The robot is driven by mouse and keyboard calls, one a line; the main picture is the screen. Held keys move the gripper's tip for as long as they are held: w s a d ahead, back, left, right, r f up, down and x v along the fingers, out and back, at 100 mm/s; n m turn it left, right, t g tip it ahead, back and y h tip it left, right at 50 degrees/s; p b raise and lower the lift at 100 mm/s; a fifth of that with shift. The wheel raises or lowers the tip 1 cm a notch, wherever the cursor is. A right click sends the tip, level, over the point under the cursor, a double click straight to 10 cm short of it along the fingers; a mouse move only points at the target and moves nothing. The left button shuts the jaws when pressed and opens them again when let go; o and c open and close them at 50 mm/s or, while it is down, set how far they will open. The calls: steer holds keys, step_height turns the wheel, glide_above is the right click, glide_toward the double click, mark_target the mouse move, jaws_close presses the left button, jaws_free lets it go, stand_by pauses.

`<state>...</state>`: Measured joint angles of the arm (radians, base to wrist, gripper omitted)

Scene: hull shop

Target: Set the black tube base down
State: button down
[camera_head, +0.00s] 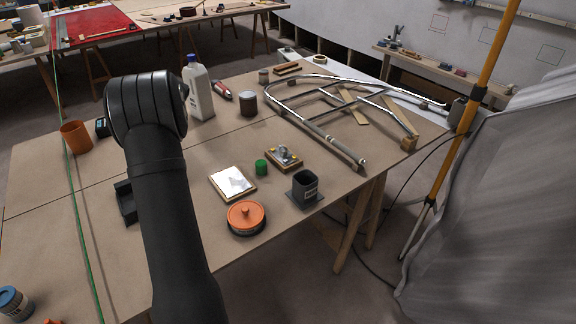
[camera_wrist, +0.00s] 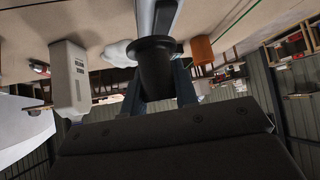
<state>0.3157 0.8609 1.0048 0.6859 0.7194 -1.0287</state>
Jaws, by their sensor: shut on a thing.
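The black tube base (camera_wrist: 155,70) is in the middle of the wrist view, a dark tapered piece with a wider rim. My gripper (camera_wrist: 170,88) is shut on it, with a finger showing on either side. A pale grey bar (camera_wrist: 158,16) shows beyond the rim; I cannot tell whether it touches the base. In the head view my arm hides the gripper and the held base. I cannot tell the base's height above the table (camera_head: 100,195).
A white bottle (camera_head: 200,95) and an orange cup (camera_head: 75,137) stand near my arm. A black tray-like thing (camera_head: 125,203) is partly hidden by it. An orange lidded pot (camera_head: 246,217), a dark square cup (camera_head: 305,185) and a tubular frame (camera_head: 320,130) lie rightward.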

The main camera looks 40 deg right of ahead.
steer(key=s+d+m+h, duration=0.1)
steer(key=s+d, duration=0.2)
steer(key=d, duration=0.6)
steer(key=s+d+m+h, duration=0.1)
steer(key=s+d, duration=0.3)
steer(key=d, duration=0.5)
steer(key=s+d+m+h, duration=0.3)
steer(key=s+d+m, duration=0.2)
steer(key=s+d, duration=2.65)
step_height(320, 180, down, 10)
steer(key=w, duration=0.1)
steer(key=w+f, duration=0.2)
steer(key=w, duration=0.1)
steer(key=w+f, duration=0.2)
steer(key=w, duration=0.2)
steer(key=w+a+f, duration=0.1)
steer(key=w+f, duration=0.2)
steer(key=w, duration=0.1)
steer(key=shift+w, duration=0.15)
steer(key=shift+f, duration=2.05)
